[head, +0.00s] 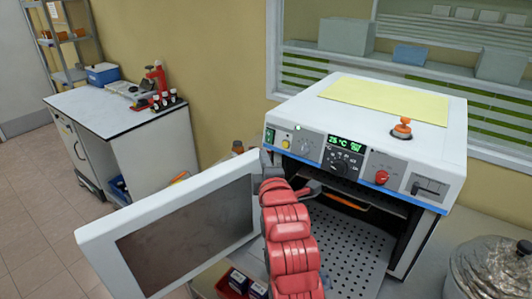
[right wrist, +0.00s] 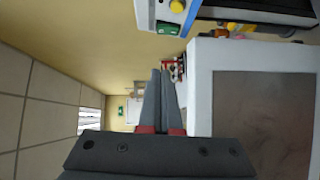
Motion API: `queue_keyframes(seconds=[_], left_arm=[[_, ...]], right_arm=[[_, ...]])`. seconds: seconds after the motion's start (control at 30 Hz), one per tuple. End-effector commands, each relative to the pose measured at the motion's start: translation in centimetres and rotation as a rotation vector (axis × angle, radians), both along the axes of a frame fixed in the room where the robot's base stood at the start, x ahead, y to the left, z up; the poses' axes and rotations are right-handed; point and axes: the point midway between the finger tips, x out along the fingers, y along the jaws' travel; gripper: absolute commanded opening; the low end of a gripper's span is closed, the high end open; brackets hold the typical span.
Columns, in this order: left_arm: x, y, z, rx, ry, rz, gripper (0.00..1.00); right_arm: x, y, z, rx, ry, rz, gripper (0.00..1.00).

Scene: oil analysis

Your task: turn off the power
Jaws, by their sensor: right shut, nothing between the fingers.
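The white oven-like device (head: 440,120) stands on a bench with its front door (head: 100,245) swung open to the left. Its front panel has a green switch (head: 270,135) at the left end, a yellow button (head: 285,144), a lit green display (head: 346,145) and a red knob (head: 382,177). My right gripper (head: 265,158) is shut and empty, in front of the panel's left end, just below the green switch. In the right wrist view, the closed fingers (right wrist: 160,72) point up, with the green switch (right wrist: 163,27) beyond the tips, apart from them. My left gripper is out of view.
The open door's inner edge is close to my right gripper. A perforated shelf (head: 345,240) sticks out of the chamber. An orange-topped fitting (head: 402,128) and a yellow sheet (head: 385,98) are on top. A metal vessel (head: 490,268) stands at the right.

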Motion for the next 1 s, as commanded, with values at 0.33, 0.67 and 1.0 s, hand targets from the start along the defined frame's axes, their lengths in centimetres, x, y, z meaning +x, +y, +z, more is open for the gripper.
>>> queue_keyframes(seconds=[0.33,0.67,1.0], left_arm=[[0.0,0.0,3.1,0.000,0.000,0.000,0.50],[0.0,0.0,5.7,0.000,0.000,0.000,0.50],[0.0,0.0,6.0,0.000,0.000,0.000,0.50]], right_arm=[[6.1,0.9,-0.1,0.000,0.005,0.000,0.00],[10.3,-0.5,-0.4,0.000,0.001,-0.001,0.00],[11.1,-1.1,-0.8,0.002,-0.001,0.002,0.00]])
